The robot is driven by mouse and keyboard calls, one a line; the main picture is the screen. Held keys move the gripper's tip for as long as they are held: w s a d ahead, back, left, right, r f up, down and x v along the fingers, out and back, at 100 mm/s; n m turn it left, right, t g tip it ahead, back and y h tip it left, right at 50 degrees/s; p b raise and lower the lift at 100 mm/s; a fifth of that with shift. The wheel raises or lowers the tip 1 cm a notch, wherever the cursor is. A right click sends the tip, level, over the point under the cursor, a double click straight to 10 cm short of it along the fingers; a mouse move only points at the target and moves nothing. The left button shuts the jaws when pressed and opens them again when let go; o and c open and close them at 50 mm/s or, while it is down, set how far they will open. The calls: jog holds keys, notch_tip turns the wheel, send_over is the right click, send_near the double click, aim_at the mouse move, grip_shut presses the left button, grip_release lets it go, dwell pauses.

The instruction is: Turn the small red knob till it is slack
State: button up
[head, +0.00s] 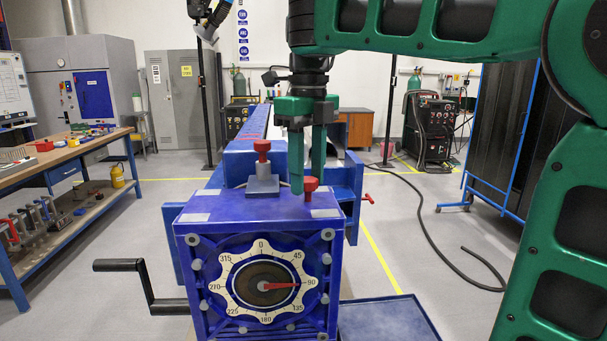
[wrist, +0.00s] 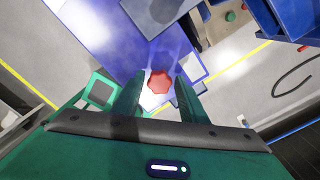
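A small red knob (head: 311,185) stands upright on the right part of the blue jig box's top. It also shows in the wrist view (wrist: 159,82), in the gap between my fingers. My gripper (head: 307,180) points down at it, its green fingers open (wrist: 157,96), with visible space on both sides of the knob. I cannot tell how far down the knob the fingertips reach. A second red knob (head: 262,147) stands on a grey block behind and to the left. The box's front has a dial (head: 264,285) with a red pointer near 90.
A black crank handle (head: 140,280) sticks out left of the box. A red-tipped lever (head: 368,199) is at its right. A blue tray (head: 385,322) lies low at the right. A workbench (head: 75,155) stands at the left; a cable (head: 440,235) lies on the floor.

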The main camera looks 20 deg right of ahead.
jog(key=c, duration=0.6)
